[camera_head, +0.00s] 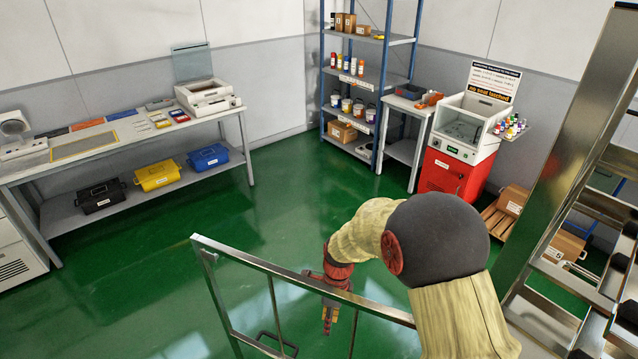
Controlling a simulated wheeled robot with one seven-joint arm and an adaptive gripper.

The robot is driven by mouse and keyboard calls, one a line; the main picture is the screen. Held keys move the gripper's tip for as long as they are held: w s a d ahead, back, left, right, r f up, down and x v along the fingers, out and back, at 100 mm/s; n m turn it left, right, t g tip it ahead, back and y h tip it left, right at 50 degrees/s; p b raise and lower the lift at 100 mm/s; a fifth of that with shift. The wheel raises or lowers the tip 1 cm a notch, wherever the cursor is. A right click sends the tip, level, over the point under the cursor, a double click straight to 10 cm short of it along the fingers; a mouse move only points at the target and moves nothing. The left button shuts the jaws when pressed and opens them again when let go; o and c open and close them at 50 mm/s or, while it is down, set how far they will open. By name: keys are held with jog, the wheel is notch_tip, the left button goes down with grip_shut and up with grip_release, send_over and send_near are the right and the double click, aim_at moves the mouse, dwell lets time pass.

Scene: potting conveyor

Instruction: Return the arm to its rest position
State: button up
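My arm (375,225), with a beige cover and a large dark grey rounded joint, reaches from the lower right to the left and bends downward.
A tall metal structure (568,140) stands close on the right. A workbench (100,143) lines the left wall, with black, yellow and blue bins below. A blue-framed shelf (385,90) and a red cabinet (452,176) stand at the back. Green floor (230,210) lies open between them.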

jog(key=s+d+r+n+t+b, duration=0.25)
jog(key=s+d+r+n, duration=0.2)
jog(key=r, duration=0.45)
jog(key=s+d+r+n+t+b, duration=0.1)
jog(key=s+d+r+n+b, duration=0.2)
jog(key=d+r+n, duration=0.45)
jog(key=s+d+r+n+t+b, duration=0.1)
jog(key=s+d+r+n+b, duration=0.1)
jog(key=s+n, duration=0.2)
jog(key=s+d+r+n+t+h+b, duration=0.1)
jog(key=s+d+r+n+t+b, duration=0.1)
jog(key=s, duration=0.8)
jog(key=r+n, duration=0.1)
jog(key=n, duration=0.1)
jog(key=shift+s+r+n, duration=0.2)
jog(key=shift+s+n, duration=0.1)
jog(key=shift+s, duration=0.05)
